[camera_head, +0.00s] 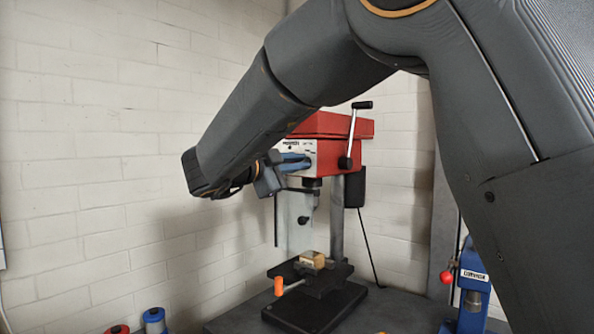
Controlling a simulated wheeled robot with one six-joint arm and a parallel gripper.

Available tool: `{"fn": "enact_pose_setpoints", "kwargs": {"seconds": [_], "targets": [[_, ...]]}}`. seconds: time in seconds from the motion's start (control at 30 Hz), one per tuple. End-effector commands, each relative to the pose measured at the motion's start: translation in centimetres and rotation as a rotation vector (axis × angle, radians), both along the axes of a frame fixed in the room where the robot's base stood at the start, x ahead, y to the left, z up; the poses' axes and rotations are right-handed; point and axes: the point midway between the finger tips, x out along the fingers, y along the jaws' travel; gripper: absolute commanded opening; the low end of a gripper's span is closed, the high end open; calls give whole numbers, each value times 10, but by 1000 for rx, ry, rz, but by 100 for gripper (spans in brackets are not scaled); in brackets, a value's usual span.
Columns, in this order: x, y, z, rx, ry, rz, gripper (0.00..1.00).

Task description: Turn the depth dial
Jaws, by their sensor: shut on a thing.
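A red and black drill press (338,125) stands on a dark bench against the wall. Its pale front panel (291,147) faces left and is partly behind my gripper. My gripper (305,163) reaches that panel from the left, with its blue-grey fingers close together against it. The fingers are shut on the depth dial, which is mostly hidden between them. The feed lever (353,135) on the right side of the press head points up.
A vise with an orange handle (279,286) holds a light wooden block (313,259) under the drill. A blue tool (474,285) with a red knob stands at the right. Blue (154,320) and red (117,329) spools sit at lower left. The wall is close behind.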

Motion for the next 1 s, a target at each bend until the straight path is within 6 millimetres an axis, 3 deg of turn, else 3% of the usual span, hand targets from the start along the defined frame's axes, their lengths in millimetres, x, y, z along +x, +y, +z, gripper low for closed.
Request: {"fn": "enact_pose_setpoints", "kwargs": {"seconds": [0.57, 0.63, 1.0], "targets": [[0, 0, -1, 30, -22, 0, 0], [0, 0, -1, 30, -22, 0, 16], [-3, 3, -1, 30, -23, 1, 17]]}}
